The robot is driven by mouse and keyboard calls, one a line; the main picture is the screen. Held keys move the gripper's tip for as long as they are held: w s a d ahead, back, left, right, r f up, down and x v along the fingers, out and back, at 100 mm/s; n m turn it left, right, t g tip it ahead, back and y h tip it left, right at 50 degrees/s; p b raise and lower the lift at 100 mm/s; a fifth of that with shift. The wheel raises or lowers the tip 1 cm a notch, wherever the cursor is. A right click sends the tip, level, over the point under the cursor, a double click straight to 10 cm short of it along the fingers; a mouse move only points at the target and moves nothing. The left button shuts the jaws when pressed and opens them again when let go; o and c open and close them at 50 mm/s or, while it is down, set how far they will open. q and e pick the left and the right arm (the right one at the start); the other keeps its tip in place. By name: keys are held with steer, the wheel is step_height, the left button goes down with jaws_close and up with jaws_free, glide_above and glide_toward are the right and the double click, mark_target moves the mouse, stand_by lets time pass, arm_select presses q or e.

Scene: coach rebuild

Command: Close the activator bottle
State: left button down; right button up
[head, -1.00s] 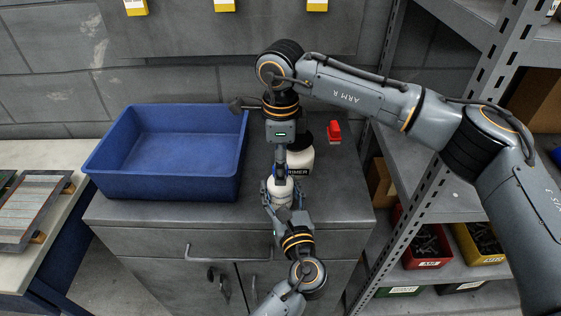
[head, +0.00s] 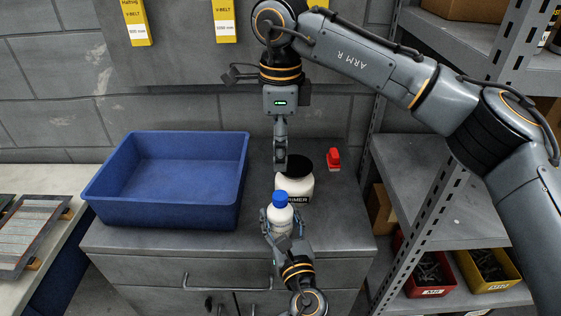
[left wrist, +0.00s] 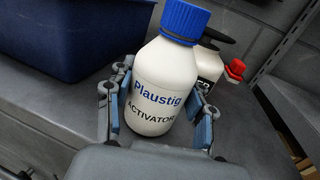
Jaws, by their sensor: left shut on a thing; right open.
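The white activator bottle (head: 281,218) stands upright at the front of the grey cabinet top, and its label shows in the left wrist view (left wrist: 160,95). A blue cap (head: 280,199) sits on its neck; it also shows in the left wrist view (left wrist: 185,20), with no clear gap below it. My left gripper (head: 280,222) is shut around the bottle's body, one finger on each side. My right gripper (head: 280,160) points down above and behind the cap, open, empty and apart from it. Its finger gap is hard to see from here.
A white primer jar with a black lid (head: 296,188) stands just behind the bottle. A blue bin (head: 165,215) fills the left of the cabinet top. A metal shelf (head: 425,215) stands on the right.

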arm_select(q)
steer(key=shift+c, duration=2.1)
jaws_free()
steer(key=v, duration=1.2)
